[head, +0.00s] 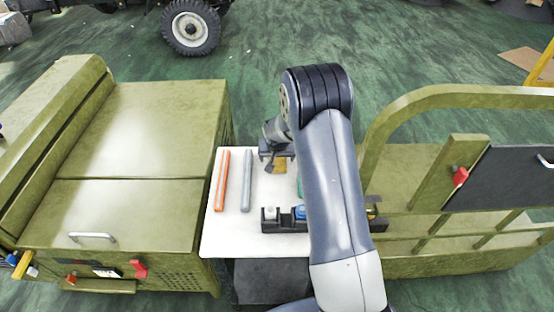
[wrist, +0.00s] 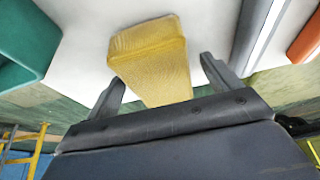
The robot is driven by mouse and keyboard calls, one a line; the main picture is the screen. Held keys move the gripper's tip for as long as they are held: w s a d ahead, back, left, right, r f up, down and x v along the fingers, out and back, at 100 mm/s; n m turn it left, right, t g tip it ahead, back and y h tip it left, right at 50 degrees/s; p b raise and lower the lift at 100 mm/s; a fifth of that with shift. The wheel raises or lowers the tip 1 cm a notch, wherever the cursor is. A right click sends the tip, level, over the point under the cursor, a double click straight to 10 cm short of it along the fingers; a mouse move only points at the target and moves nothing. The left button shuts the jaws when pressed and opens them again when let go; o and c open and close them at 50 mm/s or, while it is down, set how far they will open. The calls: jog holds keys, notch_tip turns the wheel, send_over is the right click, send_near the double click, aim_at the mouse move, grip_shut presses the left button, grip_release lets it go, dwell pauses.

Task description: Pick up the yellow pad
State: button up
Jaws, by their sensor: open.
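The yellow pad (wrist: 153,60) is a small textured block on the white table top. In the wrist view it lies between the two fingers of my gripper (wrist: 163,82), with space on both sides. In the head view the yellow pad (head: 280,165) shows just below my gripper (head: 274,160), partly covered by it. My gripper is open and holds nothing. I cannot tell how high the fingers are above the table.
Orange (head: 222,180) and grey (head: 247,181) bars lie left of the pad on the white table (head: 232,235). A green object (head: 300,181) is to the right, partly behind my arm. A black holder (head: 270,222) stands at the front. Olive cabinets (head: 140,210) and rails flank the table.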

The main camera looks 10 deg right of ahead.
jog(key=shift+f+b, duration=0.25)
jog(key=shift+b, duration=0.1)
dwell(0.5)
jog(key=shift+c, duration=0.6)
jog(key=c, duration=1)
jog(key=shift+r+p, duration=0.45)
jog(key=shift+p, duration=0.1)
jog(key=shift+c, duration=0.2)
notch_tip(320, 180, up, 10)
jog(key=shift+f+b, duration=0.2)
jog(key=shift+b, duration=0.15)
